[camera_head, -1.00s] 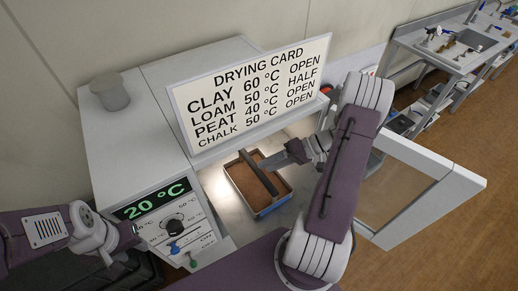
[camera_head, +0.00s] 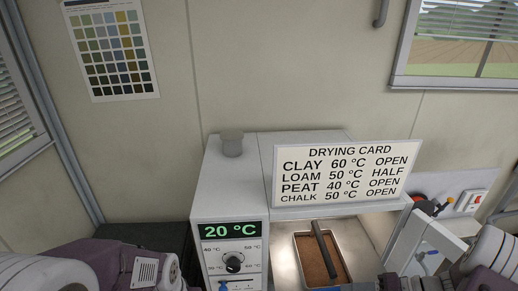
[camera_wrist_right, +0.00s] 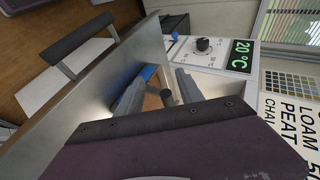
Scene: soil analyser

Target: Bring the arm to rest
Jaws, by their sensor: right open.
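My right gripper (camera_wrist_right: 165,80) is open in the right wrist view, with nothing between its fingers. A tray of brown soil (camera_head: 309,258) with a dark bar handle (camera_head: 323,248) sits inside the drying oven (camera_head: 225,188). The tray's soil (camera_wrist_right: 152,102) and handle end (camera_wrist_right: 167,97) show beyond the fingers, apart from them as far as I can tell. In the head view the right arm (camera_head: 482,268) is at the lower right, its gripper mostly cut off by the lower edge. My left arm (camera_head: 145,270) is at the lower left, its gripper out of frame.
The oven door (camera_head: 425,240) stands open at the right, close to my right arm; it also shows in the wrist view (camera_wrist_right: 120,75). The display (camera_head: 231,230) reads 20 °C, above a black dial (camera_head: 234,262). A drying card (camera_head: 343,174) stands on the oven beside a grey cylinder (camera_head: 232,144).

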